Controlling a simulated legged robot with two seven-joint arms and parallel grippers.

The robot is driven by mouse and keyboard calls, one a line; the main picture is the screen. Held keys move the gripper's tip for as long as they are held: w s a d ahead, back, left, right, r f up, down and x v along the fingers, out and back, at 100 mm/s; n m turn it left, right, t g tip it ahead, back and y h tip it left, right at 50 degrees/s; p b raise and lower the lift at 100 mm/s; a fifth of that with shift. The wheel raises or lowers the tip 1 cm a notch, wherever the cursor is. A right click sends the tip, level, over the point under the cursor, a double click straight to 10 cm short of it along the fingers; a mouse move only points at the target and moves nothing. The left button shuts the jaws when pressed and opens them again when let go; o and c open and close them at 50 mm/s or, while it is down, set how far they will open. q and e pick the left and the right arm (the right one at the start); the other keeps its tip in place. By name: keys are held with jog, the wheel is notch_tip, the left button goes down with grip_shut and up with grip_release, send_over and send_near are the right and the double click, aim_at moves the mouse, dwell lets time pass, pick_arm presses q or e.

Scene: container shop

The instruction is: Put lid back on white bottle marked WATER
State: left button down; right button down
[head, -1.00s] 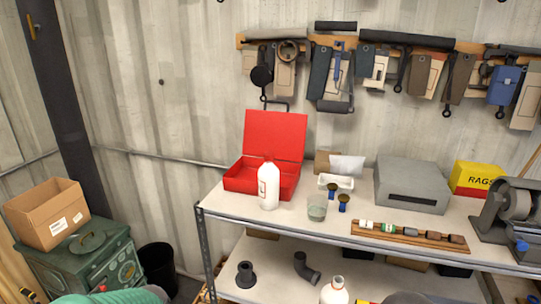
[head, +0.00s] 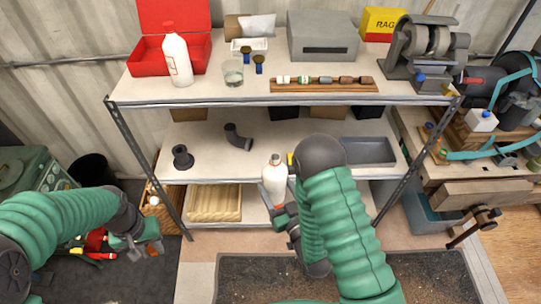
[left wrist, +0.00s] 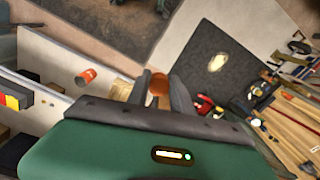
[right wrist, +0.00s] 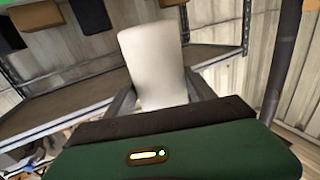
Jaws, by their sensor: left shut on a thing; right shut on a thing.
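A white bottle (head: 274,181) with a grey top is upright in front of the shelf unit. My right gripper (head: 284,212) is shut on it, partly hidden behind my right arm. In the right wrist view the bottle's plain white body (right wrist: 155,65) stands between the fingers. My left gripper (head: 146,250) is low at the left, well apart from the bottle. In the left wrist view it is shut on a small round orange-brown lid (left wrist: 158,84). Another white bottle (head: 178,62) stands on the top shelf. I cannot read either bottle's label.
The top shelf (head: 225,95) holds a red case (head: 175,18), a glass (head: 233,72), a wooden rack (head: 325,86) and a grey box (head: 322,38). Grey pipe pieces (head: 237,137) and a grey tray (head: 368,151) are on the middle shelf. A workbench (head: 440,165) stands at the right.

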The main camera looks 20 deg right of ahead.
pick_arm(q)
jog(key=shift+a, duration=0.1)
pick_arm(e)
jog(key=s+a+f+n+g+y, duration=0.2)
jog(key=a+f+n+y, duration=0.1)
jog(key=a+y, duration=0.2)
jog(key=s+a+f+n+g+y, duration=0.2)
jog(key=s+a+f+n+y, duration=0.1)
jog(key=a, duration=0.5)
jog(key=shift+s+a+f+n+y, duration=0.2)
jog(key=shift+f+n+y, duration=0.3)
jog(key=shift+y, duration=0.4)
pick_arm(q)
jog(key=shift+w+d, duration=0.1)
jog(key=shift+d, duration=0.15)
jog(key=w+d+r+m, duration=0.1)
jog(key=d+r+m, duration=0.4)
jog(key=d+r, duration=0.3)
jog(key=w+d+r+m, duration=0.1)
jog(key=d+r+m, duration=0.4)
jog(key=d, duration=0.9)
notch_tip(320, 180, up, 3)
jog(key=shift+d+r+m, duration=0.1)
jog(key=shift+d+m, duration=0.2)
jog(key=shift+d, duration=0.05)
pick_arm(e)
jog(key=shift+w, duration=0.1)
pick_arm(q)
jog(key=shift+w, duration=0.1)
